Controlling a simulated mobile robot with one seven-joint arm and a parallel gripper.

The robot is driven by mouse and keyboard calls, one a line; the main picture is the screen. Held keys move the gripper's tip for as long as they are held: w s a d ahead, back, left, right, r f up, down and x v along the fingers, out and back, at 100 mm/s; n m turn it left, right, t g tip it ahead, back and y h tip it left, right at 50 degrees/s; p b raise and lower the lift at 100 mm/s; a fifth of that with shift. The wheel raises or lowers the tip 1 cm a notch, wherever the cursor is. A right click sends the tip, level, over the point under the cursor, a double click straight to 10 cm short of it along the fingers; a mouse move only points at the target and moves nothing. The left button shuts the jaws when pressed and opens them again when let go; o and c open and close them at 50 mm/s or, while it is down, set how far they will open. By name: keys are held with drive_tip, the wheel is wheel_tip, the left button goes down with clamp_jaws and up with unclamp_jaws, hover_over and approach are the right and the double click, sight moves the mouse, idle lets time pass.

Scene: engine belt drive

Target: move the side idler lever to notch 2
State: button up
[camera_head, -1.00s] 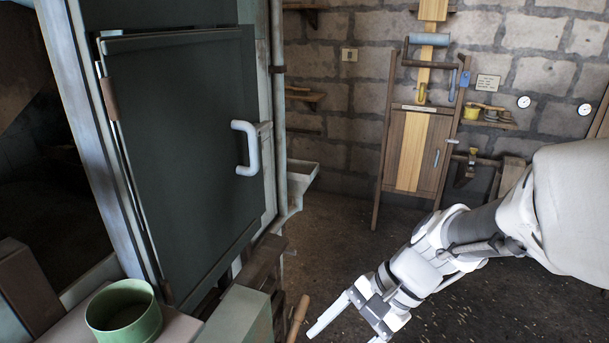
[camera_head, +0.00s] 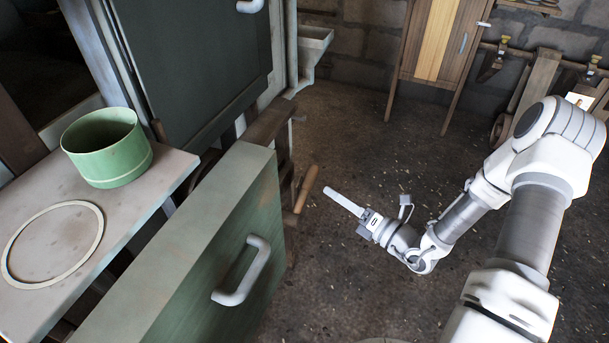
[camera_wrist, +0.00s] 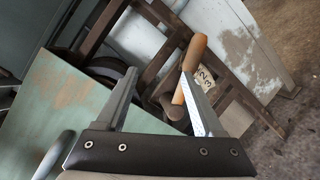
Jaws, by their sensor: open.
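The side idler lever's wooden handle (camera_head: 306,188) sticks up beside the near green cabinet in the head view. In the wrist view the handle (camera_wrist: 193,62) appears just beyond the tip of the right finger, which overlaps its lower end. A pale plate with numbers (camera_wrist: 207,76) is beside the handle, partly hidden by that finger. A "2" and a "3" seem readable, but which notch the lever is in cannot be told. My gripper (camera_head: 338,203) is open and empty, a little right of the handle in the head view. Its two fingers also show in the wrist view (camera_wrist: 158,80).
A green cabinet (camera_head: 205,245) with a grey handle (camera_head: 242,272) stands left of my gripper. A pale table (camera_head: 125,222) bears a green cylinder (camera_head: 107,150) and a flat ring (camera_head: 88,245). In the wrist view, brown frame bars surround the lever. The floor right of the lever is clear.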

wheel_tip(320, 180, down, 5)
drive_tip(key=w+d+m+t+h, duration=0.1)
drive_tip(key=d+m+t+h, duration=0.1)
drive_tip(key=m, duration=0.2)
drive_tip(key=b+x, duration=0.4)
drive_tip(key=x, duration=1.3)
drive_tip(key=shift+w+f, duration=0.15)
drive_tip(key=shift+w, duration=0.2)
drive_tip(key=shift+d, duration=0.15)
clamp_jaws()
